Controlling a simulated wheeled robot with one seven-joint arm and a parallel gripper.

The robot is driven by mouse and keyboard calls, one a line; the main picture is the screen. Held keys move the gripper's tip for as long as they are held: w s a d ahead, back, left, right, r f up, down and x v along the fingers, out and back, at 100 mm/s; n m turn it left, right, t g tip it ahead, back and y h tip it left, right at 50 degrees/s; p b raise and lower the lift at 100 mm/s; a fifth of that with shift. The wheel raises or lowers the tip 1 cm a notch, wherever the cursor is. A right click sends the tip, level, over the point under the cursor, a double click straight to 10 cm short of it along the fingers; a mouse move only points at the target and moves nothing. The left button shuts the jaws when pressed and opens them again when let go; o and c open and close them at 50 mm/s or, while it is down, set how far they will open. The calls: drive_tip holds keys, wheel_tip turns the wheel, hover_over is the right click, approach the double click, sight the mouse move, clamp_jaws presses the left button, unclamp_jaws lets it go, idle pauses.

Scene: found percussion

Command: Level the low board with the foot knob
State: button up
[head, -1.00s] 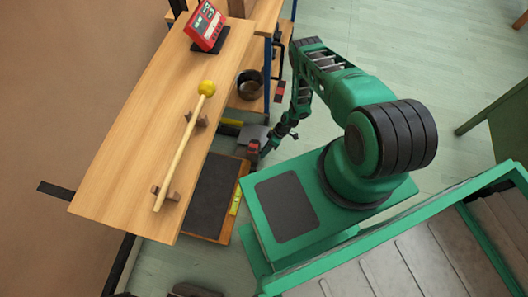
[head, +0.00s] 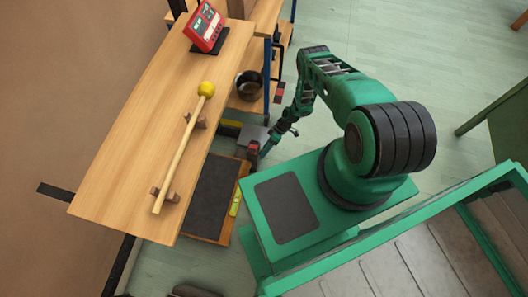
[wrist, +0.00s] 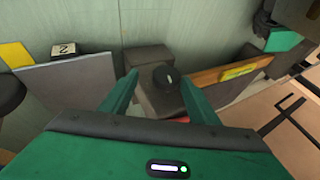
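The low board (head: 211,193) lies beside the tall wooden bench, a dark pad on an orange-brown wooden base. A yellow strip, perhaps a level (head: 235,204), sits along its right edge; it also shows in the wrist view (wrist: 240,72). The strip's reading is too small to tell. The dark round foot knob (wrist: 167,77) with a light mark sits on a grey block (wrist: 150,60). My gripper (wrist: 160,80) is open, with its two green fingers either side of the knob in the wrist view. I cannot tell whether they touch it. In the head view the knob is not clear.
The wooden bench (head: 150,130) bears a yellow-headed mallet (head: 185,145) on brown rests and a red display device (head: 205,26). A dark pot (head: 250,84) stands on a lower shelf. A card marked 2 (wrist: 63,49) stands by a grey panel (wrist: 75,85). Open floor lies behind my arm.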

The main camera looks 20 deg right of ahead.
drive_tip(key=shift+s+a, duration=0.15)
drive_tip(key=shift+s, duration=0.1)
drive_tip(key=v, duration=1.1)
drive_tip(key=shift+f, duration=0.2)
